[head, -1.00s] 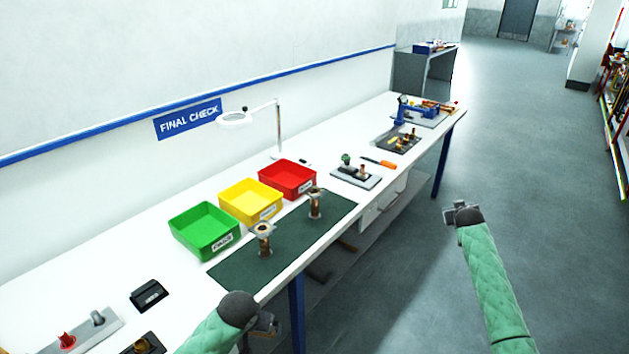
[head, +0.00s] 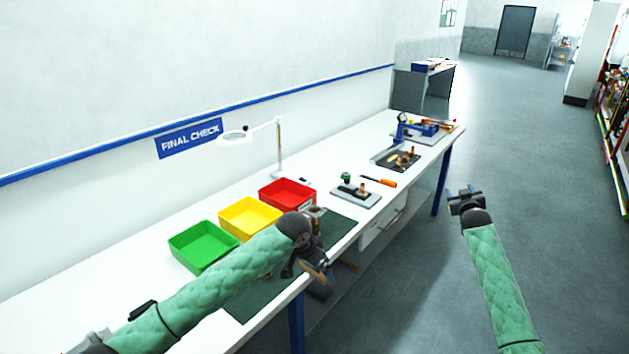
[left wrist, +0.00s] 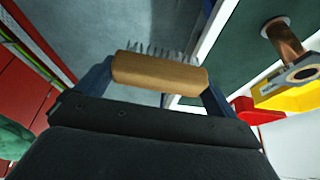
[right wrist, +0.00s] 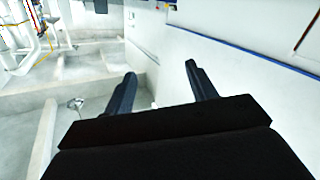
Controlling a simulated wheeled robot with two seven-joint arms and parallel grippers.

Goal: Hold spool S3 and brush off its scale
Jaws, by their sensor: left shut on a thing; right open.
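My left gripper (head: 308,262) is shut on a wooden-handled brush with wire bristles (left wrist: 160,73), which also shows in the head view (head: 314,271). It holds the brush near the front edge of the bench, beside the green mat (head: 338,228). A copper-coloured spool with a grey flange (head: 316,212) stands on the mat just behind this gripper, partly hidden by it. A spool also shows at the right of the left wrist view (left wrist: 288,45), apart from the brush; its label is too small to read. My right gripper (head: 465,197) is open and empty over the floor.
Green (head: 190,258), yellow (head: 240,228) and red (head: 285,203) bins line the back of the mat. A magnifier lamp (head: 278,150) stands behind them. A grey plate with parts (head: 350,200) and an orange-handled tool (head: 380,180) lie further along.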

